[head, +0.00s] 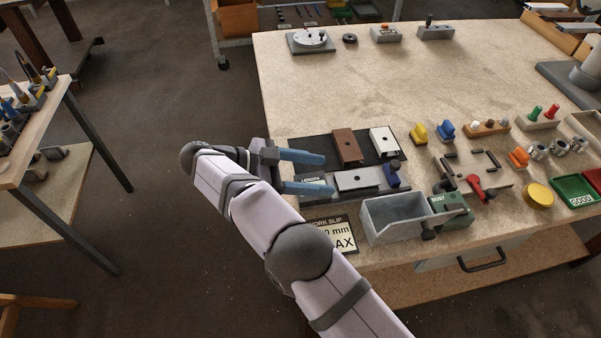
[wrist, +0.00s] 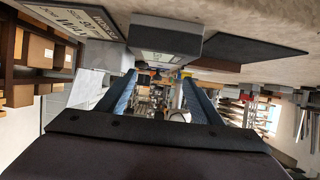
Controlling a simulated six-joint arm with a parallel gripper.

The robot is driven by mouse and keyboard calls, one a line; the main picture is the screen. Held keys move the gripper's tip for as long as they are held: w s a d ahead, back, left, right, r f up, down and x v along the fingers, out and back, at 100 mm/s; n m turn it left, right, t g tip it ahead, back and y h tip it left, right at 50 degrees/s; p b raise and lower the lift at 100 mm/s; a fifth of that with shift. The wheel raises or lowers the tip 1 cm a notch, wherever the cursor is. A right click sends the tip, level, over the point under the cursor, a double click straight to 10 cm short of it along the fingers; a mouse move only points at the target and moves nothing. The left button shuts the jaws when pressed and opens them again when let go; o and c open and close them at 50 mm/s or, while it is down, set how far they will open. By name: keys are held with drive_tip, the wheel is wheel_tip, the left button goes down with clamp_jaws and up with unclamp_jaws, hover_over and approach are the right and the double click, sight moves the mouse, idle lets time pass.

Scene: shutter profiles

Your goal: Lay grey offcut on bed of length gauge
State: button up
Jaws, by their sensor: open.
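The grey offcut (head: 358,179) is a flat bar with a dark hole. It appears to lie along the bed of the length gauge (head: 313,182), between the labelled block at the left and a blue slider (head: 391,178) at the right. My gripper (head: 327,175) is open, with its two blue fingers apart, at the left end of the gauge and above it. Nothing shows between the fingers. In the wrist view the fingers (wrist: 160,80) are also apart, and a labelled block of the gauge (wrist: 165,38) shows beyond them. The offcut cannot be made out there.
A brown offcut (head: 346,147) and a white offcut (head: 383,141) lie on the dark mat (head: 312,147) behind the gauge. A grey bin (head: 395,222) and a work slip (head: 340,236) stand in front. Coloured parts and a green tray (head: 574,190) fill the right. The back middle is clear.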

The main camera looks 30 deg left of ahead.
drive_tip(key=shift+p+v, duration=0.35)
drive_tip(key=shift+v, duration=0.6)
drive_tip(key=shift+a+r+p, duration=0.2)
drive_tip(key=shift+r+p, duration=0.15)
drive_tip(key=shift+p, duration=0.35)
drive_tip(key=s+p, duration=0.1)
drive_tip(key=p, duration=0.1)
drive_tip(key=shift+a+r+p, duration=0.1)
drive_tip(key=shift+a+p, duration=0.3)
drive_tip(key=shift+s, duration=0.1)
